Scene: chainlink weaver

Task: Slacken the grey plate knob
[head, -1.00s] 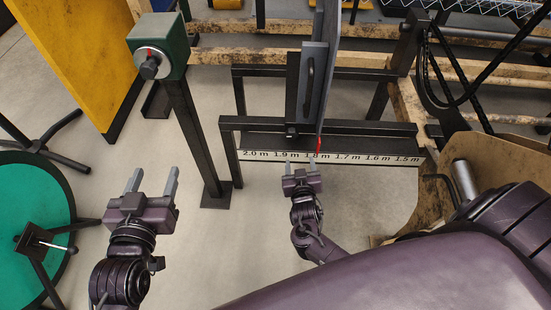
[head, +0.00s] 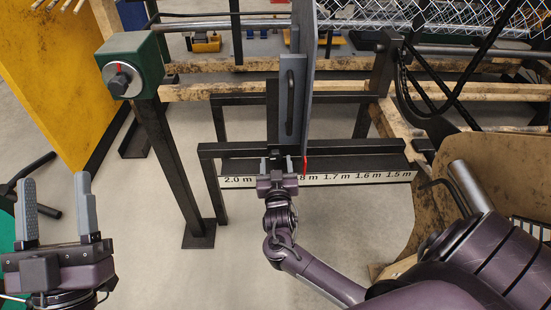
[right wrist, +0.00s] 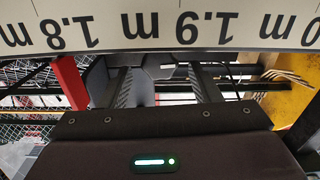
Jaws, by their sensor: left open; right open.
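The grey plate (head: 294,100) stands upright behind the length scale (head: 345,179), with a dark handle on its face. A small dark knob (head: 275,153) sits at its foot, partly hidden by my right gripper (head: 277,163). That gripper is open, its fingers pointing at the knob. My left gripper (head: 56,182) is open and empty at the lower left, far from the plate.
A red pointer (head: 305,165) by the plate stands near the 1.8 m mark. A green box with a grey dial (head: 133,70) stands on a post at left. A yellow panel (head: 50,70) is behind it. Chain-link mesh (head: 430,20) is at the back right.

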